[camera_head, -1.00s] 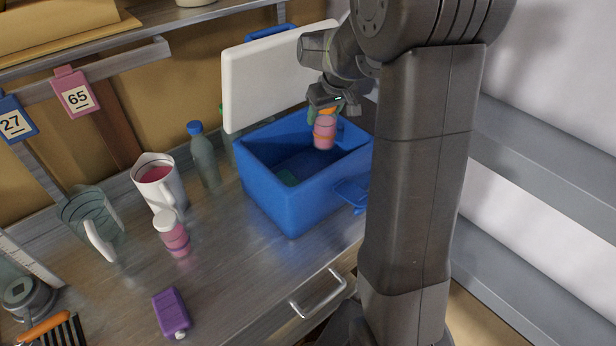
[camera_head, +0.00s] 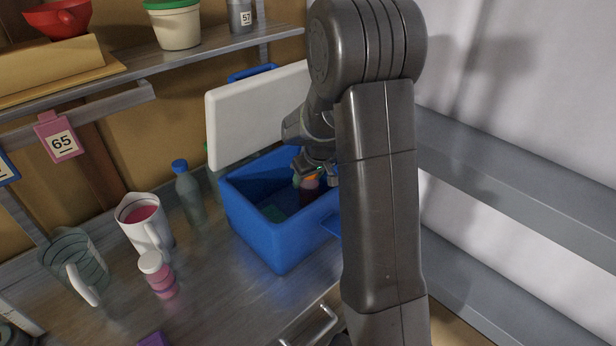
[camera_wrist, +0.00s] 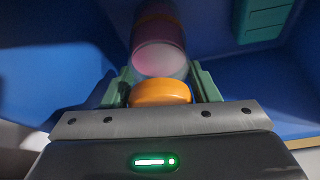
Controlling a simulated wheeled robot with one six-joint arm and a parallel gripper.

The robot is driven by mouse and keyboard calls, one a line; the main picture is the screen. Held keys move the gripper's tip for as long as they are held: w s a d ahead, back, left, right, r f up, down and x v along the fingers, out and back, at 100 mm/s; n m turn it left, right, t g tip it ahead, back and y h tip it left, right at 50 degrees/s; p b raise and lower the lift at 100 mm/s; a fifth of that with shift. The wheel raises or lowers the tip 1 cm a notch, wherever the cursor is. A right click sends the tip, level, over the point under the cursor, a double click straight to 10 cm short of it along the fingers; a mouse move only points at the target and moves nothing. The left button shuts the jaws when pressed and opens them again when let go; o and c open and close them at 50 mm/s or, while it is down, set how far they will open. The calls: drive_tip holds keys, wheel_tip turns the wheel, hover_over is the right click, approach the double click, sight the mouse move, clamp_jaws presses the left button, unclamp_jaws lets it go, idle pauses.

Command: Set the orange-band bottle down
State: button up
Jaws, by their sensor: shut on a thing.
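The orange-band bottle (camera_wrist: 158,48) is a pink bottle with an orange cap in the wrist view. My gripper (camera_wrist: 163,82) is shut on it, with green fingers on both sides near the cap. In the head view my gripper (camera_head: 318,170) is inside the open blue box (camera_head: 282,240), low behind its front walls. The bottle there (camera_head: 309,186) shows in part below the gripper. Its lower end is hidden from the head camera, and I cannot tell whether it touches the box floor.
A green block (camera_wrist: 265,22) lies in the box; its white lid (camera_head: 255,115) stands open behind. Left of the box are a grey bottle with a blue cap (camera_head: 189,195), a white jug (camera_head: 143,225), a pink-banded jar (camera_head: 158,276) and a clear jug (camera_head: 75,262).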

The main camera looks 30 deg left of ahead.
drive_tip(key=o, duration=1.2)
drive_tip(key=shift+f, duration=0.1)
drive_tip(key=v, duration=1.2)
drive_tip(key=shift+b, duration=0.3)
